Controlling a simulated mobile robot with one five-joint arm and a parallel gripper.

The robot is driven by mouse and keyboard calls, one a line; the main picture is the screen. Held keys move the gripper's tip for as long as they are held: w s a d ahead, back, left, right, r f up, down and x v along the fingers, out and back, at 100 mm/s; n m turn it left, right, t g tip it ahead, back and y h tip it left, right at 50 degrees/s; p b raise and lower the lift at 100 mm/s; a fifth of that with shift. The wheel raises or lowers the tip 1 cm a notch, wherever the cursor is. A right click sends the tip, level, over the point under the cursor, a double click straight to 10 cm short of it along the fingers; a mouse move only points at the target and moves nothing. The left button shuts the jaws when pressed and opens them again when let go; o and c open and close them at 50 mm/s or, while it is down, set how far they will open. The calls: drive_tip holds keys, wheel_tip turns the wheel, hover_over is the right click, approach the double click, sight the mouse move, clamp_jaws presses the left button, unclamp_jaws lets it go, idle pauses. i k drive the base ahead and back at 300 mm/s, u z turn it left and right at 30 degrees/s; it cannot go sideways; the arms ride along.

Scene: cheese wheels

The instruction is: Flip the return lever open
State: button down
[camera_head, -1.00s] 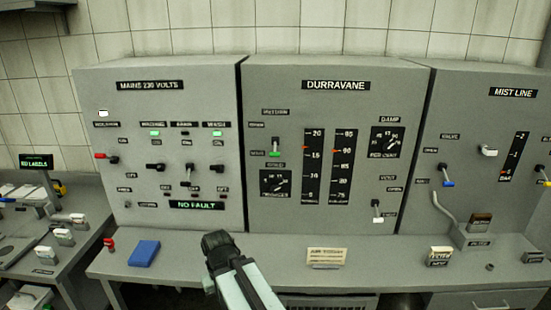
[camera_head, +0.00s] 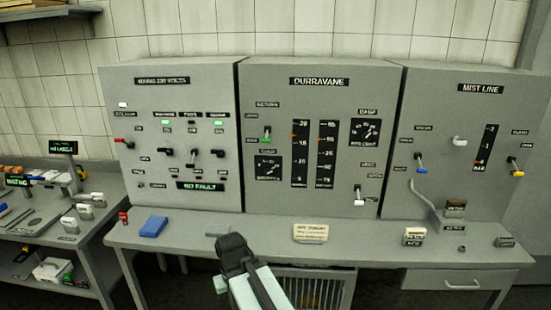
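The return lever (camera_head: 266,136) is a small lever with a green tip at the upper left of the grey DURRAVANE panel (camera_head: 345,95). Its tip points down. A small label that seems to read RETURN (camera_head: 267,104) is above it, and smaller labels beside and below it are too blurred to read surely. My gripper (camera_head: 233,244) is dark and seen from behind at the bottom middle, in front of the bench edge. It is below and to the left of the lever, well apart from it. Its fingers cannot be made out.
The MAINS 230 VOLTS panel (camera_head: 170,105) is on the left, the MIST LINE panel (camera_head: 480,110) on the right. A white-tipped lever (camera_head: 359,199) is low on the middle panel. A blue block (camera_head: 153,226) and a cream card (camera_head: 310,232) are on the bench (camera_head: 275,240).

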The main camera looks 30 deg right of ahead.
sight(267, 137)
drive_tip(key=u, duration=0.25)
drive_tip(key=i, duration=1.35)
drive_tip(key=u, duration=0.45)
drive_tip(key=k, duration=0.8)
drive_tip(key=u, duration=0.2)
drive_tip(key=i, duration=0.8)
drive_tip(key=z, duration=0.1)
